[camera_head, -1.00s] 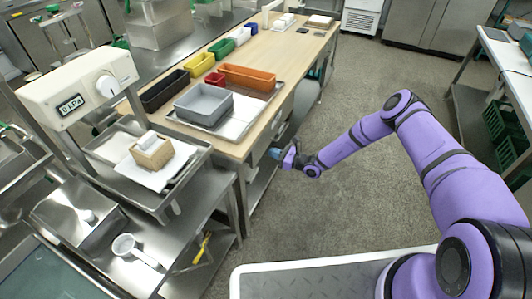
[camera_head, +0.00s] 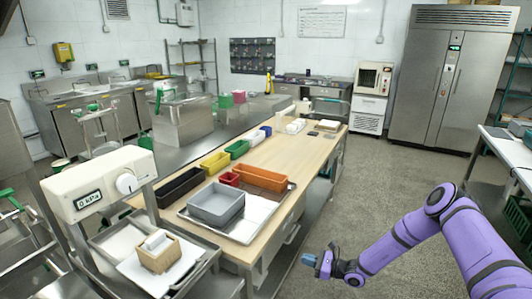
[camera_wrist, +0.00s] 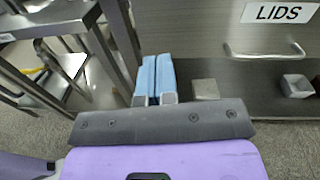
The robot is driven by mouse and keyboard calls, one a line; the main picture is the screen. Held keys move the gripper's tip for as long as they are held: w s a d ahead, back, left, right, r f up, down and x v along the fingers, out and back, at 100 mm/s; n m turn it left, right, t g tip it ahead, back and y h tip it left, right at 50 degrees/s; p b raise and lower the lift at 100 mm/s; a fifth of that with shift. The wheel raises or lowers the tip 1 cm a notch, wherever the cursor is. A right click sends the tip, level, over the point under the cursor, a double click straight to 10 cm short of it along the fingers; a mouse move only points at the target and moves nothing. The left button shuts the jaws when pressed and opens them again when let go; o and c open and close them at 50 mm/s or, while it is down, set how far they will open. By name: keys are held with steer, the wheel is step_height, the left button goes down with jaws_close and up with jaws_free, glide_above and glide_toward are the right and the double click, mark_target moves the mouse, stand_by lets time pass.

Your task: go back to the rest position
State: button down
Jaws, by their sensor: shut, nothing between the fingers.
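My gripper (camera_head: 312,261) is at the lower middle of the head view, at the end of my purple arm, over the floor just right of the wooden table's front side. It is empty. In the wrist view its two blue fingers (camera_wrist: 154,78) lie side by side, shut against each other. They point toward a grey drawer front with a "LIDS" label (camera_wrist: 281,13), and appear apart from it.
The wooden table (camera_head: 300,165) carries a grey bin (camera_head: 215,203) on a metal tray and several coloured bins. A kPa gauge unit (camera_head: 98,182) stands at left. A steel counter (camera_head: 510,180) is at right. Grey floor (camera_head: 385,190) is clear between.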

steer(key=s+d+r+n+g+h, duration=0.1)
steer(key=s+r+n+g+h, duration=0.3)
steer(key=r, duration=0.9)
steer(key=s+d+r+n+g+h, duration=0.1)
steer(key=s+r+n+g, duration=0.15)
steer(key=r+n, duration=0.75)
steer(key=s+d+r+n+g+h, duration=0.1)
steer(key=s+r+n+g+h, duration=0.2)
steer(key=r, duration=1.3)
steer(key=s+d+r+n+t+h, duration=0.1)
steer(key=s+d+r+h, duration=0.1)
steer(key=s+r, duration=0.5)
steer(key=s+d+r+n+t+h, duration=0.2)
steer(key=s+r, duration=0.4)
steer(key=s, duration=0.2)
steer(key=s+d+r+n+t+h, duration=0.1)
steer(key=s+d+r+t+h, duration=0.1)
steer(key=s, duration=0.6)
steer(key=s+d+r+n+t+h, duration=0.1)
steer(key=s+d+r, duration=0.3)
steer(key=s, duration=0.4)
steer(key=shift+s+r+t+h, duration=0.2)
steer(key=shift+t+h, duration=0.35)
steer(key=shift+h, duration=0.05)
